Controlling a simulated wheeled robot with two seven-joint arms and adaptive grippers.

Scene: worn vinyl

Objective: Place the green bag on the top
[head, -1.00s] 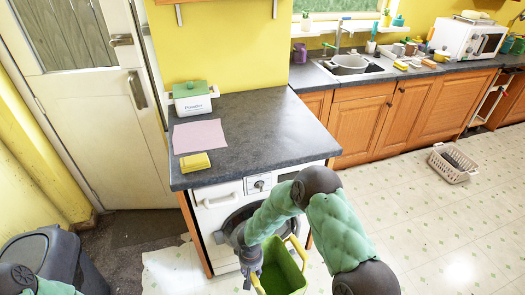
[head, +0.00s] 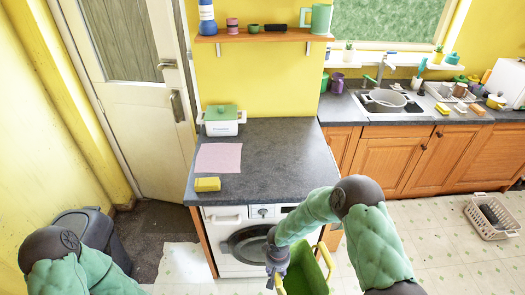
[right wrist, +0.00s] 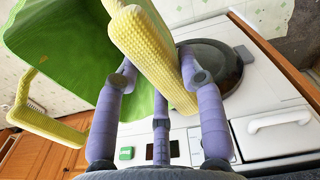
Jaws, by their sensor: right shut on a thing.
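The green bag (head: 308,274) with yellow handles hangs from my right gripper (head: 277,264), low in front of the washing machine. In the right wrist view, my right gripper (right wrist: 159,72) has its purple fingers on both sides of a yellow handle (right wrist: 150,50), and the green bag body (right wrist: 62,65) shows at the left. The dark worktop (head: 281,158) lies above and behind the bag, with its right and middle parts bare. My left arm shows at the lower left, but its gripper is out of view.
A pink sheet (head: 219,158), a yellow sponge stack (head: 207,184) and a white box with green lid (head: 221,121) occupy the worktop's left side. A wall shelf (head: 264,37) hangs above. The washing machine (head: 245,243) stands below; a basket (head: 491,217) lies on the floor at right.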

